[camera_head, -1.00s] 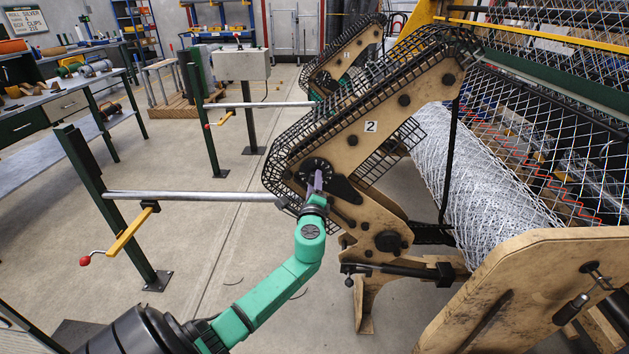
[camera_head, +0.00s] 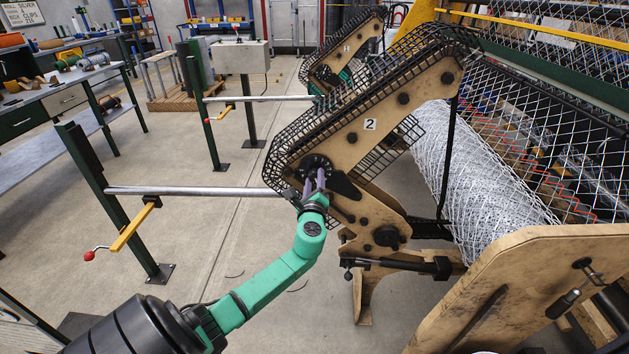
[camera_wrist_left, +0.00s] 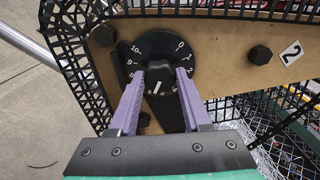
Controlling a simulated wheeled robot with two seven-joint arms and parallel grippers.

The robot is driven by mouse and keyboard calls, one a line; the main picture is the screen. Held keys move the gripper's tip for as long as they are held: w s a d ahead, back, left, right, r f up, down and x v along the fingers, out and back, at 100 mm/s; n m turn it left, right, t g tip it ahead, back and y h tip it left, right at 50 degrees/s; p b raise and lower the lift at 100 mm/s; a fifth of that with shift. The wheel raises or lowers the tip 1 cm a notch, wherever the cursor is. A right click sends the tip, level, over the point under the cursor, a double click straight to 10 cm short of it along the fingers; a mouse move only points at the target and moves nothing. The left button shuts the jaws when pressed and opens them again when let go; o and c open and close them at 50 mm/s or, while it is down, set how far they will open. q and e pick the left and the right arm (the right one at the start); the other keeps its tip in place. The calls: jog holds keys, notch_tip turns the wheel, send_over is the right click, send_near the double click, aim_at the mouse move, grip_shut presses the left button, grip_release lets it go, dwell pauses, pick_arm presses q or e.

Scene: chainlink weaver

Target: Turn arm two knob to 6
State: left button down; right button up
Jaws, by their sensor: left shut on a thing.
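The arm two knob (camera_wrist_left: 160,80) is a black dial with white numbers on the wooden arm plate marked 2 (camera_head: 370,125). In the left wrist view, 0, 1 and 2 show at its upper right and 8, 9 and 10 at its upper left. A white mark on the knob's grip points down in that view. My left gripper (camera_head: 314,180) is shut on the knob, its purple fingers on either side of the grip. My right gripper is in neither view.
Black mesh guard (camera_head: 285,150) edges the arm. A metal rail (camera_head: 200,191) runs left to a green post (camera_head: 100,195) with a yellow, red-knobbed crank (camera_head: 130,228). A roll of wire mesh (camera_head: 470,180) lies to the right.

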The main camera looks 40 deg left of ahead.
pick_arm(q)
jog(key=shift+f, duration=0.1)
jog(key=shift+c, duration=1.8)
grip_release()
jog(key=b+v, duration=0.1)
jog(key=v, duration=1.3)
jog(key=shift+s+d, duration=0.25)
